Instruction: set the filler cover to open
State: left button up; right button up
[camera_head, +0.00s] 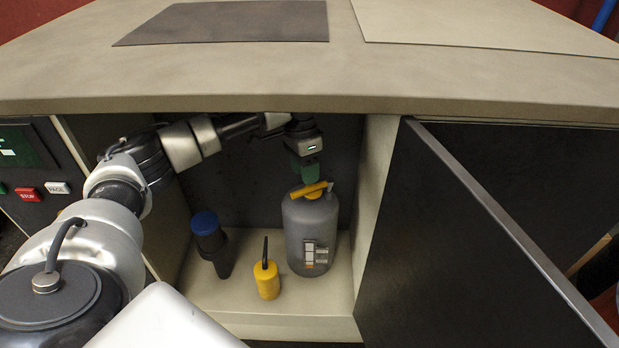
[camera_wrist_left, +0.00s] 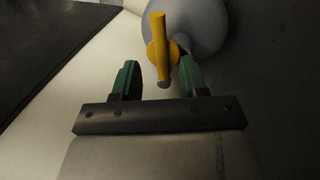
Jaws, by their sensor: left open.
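A grey tank (camera_head: 310,235) stands upright inside the open cabinet. On its top is a yellow part with a bar (camera_head: 310,189), which looks like the filler cover; I cannot tell its exact setting. My left gripper (camera_head: 307,172), with green fingers, is just above the tank top. In the left wrist view the gripper (camera_wrist_left: 160,76) is open and empty. The yellow bar (camera_wrist_left: 159,40) lies ahead of the fingers, its near end between their lines, with a gap visible on both sides. The grey tank (camera_wrist_left: 205,22) is behind it. My right gripper is out of view.
A yellow can (camera_head: 266,281) with a black handle and a dark bottle with a blue cap (camera_head: 205,223) stand left of the tank. The cabinet door (camera_head: 465,250) is open on the right. The worktop (camera_head: 300,75) overhangs the opening. A control panel with buttons (camera_head: 30,190) is at left.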

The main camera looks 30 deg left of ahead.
aim_at(312, 189)
pick_arm(q)
jog(key=shift+s+d+f, duration=0.1)
jog(key=shift+d+f, duration=0.05)
jog(key=shift+f, duration=0.45)
jog(key=shift+s+d+f, duration=0.1)
jog(key=shift+f, duration=0.5)
jog(key=shift+w+d+f+p, duration=0.1)
jog(key=shift+f+p, duration=0.1)
jog(key=shift+f, duration=0.25)
jog(key=shift+w+f+p, duration=0.1)
jog(key=shift+f+p, duration=0.05)
jog(key=shift+f, duration=0.25)
jog(key=shift+r, duration=0.1)
grip_shut()
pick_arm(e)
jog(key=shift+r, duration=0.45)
